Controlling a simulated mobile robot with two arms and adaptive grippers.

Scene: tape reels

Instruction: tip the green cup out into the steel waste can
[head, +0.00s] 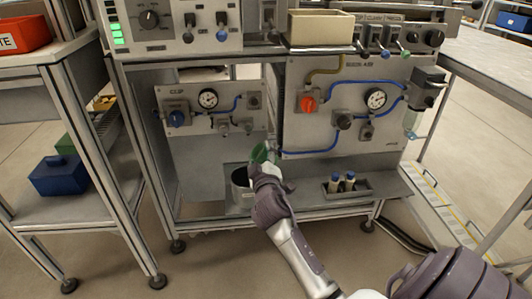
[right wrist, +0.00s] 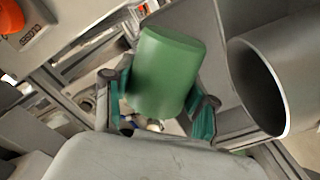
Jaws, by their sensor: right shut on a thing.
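The green cup (head: 260,152) is small in the head view, just above and right of the steel waste can's mouth, and looks tilted. My right gripper (head: 267,164) is shut on it. In the right wrist view the green cup (right wrist: 166,72) sits between the two dark green finger pads. The steel waste can (head: 239,194) stands on the low shelf, partly hidden by my right gripper. Its dark open mouth shows beside the cup, apart from it, in the right wrist view (right wrist: 284,128). The cup's inside is hidden. My left gripper is not in view.
Panels with gauges (head: 208,98), a red knob (head: 307,104) and blue hoses stand behind the shelf. A blue box (head: 58,177) sits on the left rack. The shelf between can and tray looks clear.

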